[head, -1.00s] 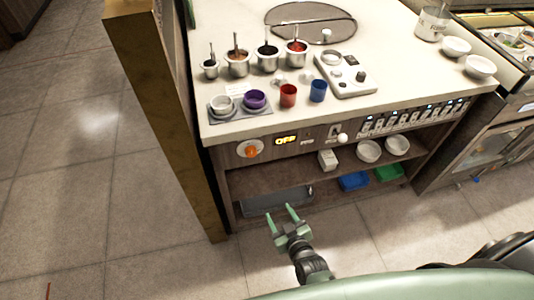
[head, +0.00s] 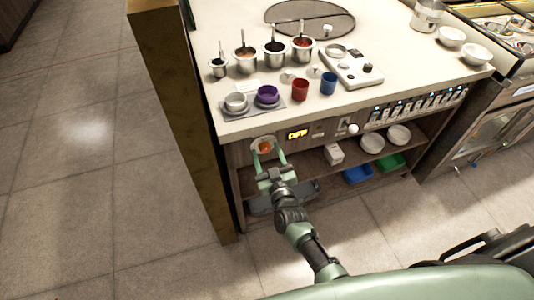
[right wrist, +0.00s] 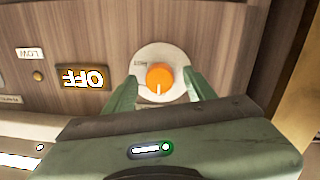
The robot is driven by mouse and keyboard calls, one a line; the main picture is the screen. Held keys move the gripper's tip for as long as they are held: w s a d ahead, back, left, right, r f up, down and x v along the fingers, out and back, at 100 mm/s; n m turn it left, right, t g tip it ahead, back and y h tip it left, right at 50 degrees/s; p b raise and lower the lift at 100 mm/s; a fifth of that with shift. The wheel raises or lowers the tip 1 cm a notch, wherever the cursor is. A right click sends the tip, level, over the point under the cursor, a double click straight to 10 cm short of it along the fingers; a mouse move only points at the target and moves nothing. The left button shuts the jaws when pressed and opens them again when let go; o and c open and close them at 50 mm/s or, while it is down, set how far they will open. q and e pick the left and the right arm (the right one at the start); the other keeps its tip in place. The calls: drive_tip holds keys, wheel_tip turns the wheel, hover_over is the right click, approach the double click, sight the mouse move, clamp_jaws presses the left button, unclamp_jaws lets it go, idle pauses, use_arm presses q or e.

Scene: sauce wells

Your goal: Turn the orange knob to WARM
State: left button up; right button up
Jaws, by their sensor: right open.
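The orange knob (head: 265,147) sits on a round white dial on the wooden front panel below the counter. In the right wrist view the orange knob (right wrist: 160,77) shows a pale pointer line toward the picture's bottom. A lit display (head: 298,134) beside it reads OFF; it appears upside down in the right wrist view (right wrist: 83,77). My right gripper (head: 268,155) is open, its green fingers on either side of the knob. In the right wrist view the fingers (right wrist: 158,92) look apart from the knob. My left gripper is not in view.
A white-tipped lever (head: 353,129) and a row of switches (head: 418,105) lie along the panel to the right. Sauce pots and cups stand on the counter (head: 235,125) above.

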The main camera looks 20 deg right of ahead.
clamp_jaws()
drive_tip(key=shift+m, duration=0.3)
drive_tip(key=m, duration=1)
drive_tip(key=shift+m+g, duration=0.3)
drive_tip(key=shift+m, duration=0.1)
idle(0.3)
unclamp_jaws()
